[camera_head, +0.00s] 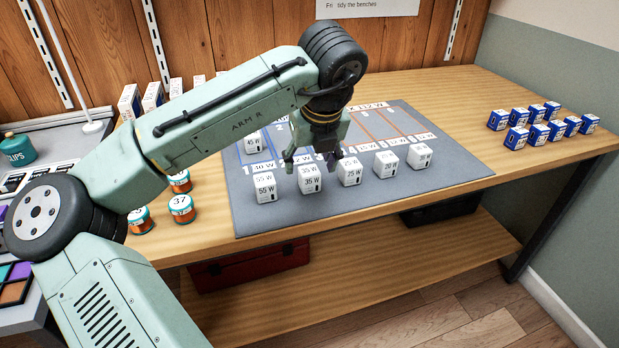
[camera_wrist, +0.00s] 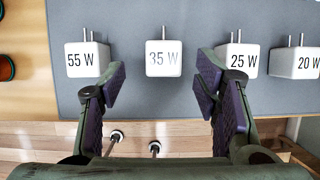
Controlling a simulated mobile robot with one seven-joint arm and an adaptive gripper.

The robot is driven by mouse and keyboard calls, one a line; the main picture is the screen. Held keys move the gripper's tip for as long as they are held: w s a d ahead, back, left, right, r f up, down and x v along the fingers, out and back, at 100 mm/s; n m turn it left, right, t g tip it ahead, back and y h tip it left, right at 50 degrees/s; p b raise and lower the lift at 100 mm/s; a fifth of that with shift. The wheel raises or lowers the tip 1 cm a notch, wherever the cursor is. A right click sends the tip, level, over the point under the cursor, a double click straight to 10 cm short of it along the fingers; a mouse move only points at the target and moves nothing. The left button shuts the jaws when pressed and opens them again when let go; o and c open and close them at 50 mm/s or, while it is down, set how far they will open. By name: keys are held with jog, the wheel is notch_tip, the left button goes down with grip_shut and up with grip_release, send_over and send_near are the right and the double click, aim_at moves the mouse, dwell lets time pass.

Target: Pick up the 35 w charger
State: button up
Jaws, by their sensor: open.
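The 35 W charger (camera_head: 309,180) is a white cube standing on the grey mat (camera_head: 262,215), in the front row between the 55 W charger (camera_head: 265,188) and the 25 W charger (camera_head: 350,171). My gripper (camera_head: 322,163) is above and just behind the front row in the head view. In the wrist view my gripper (camera_wrist: 163,85) is open and empty, its fingers to either side of the 35 W charger and apart from it.
More white chargers stand to the right, including the 20 W charger (camera_wrist: 296,62), and a 45 W charger (camera_head: 253,142) stands farther back. Orange-and-teal jars (camera_head: 182,208) stand left of the mat. Blue-and-white boxes (camera_head: 541,122) stand at the right. Bare wooden bench (camera_head: 455,90) lies between.

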aim_at(310, 171)
jog(key=x, duration=0.5)
jog(key=shift+w+d, duration=0.15)
jog(key=shift+c, duration=0.2)
jog(key=c, duration=1.2)
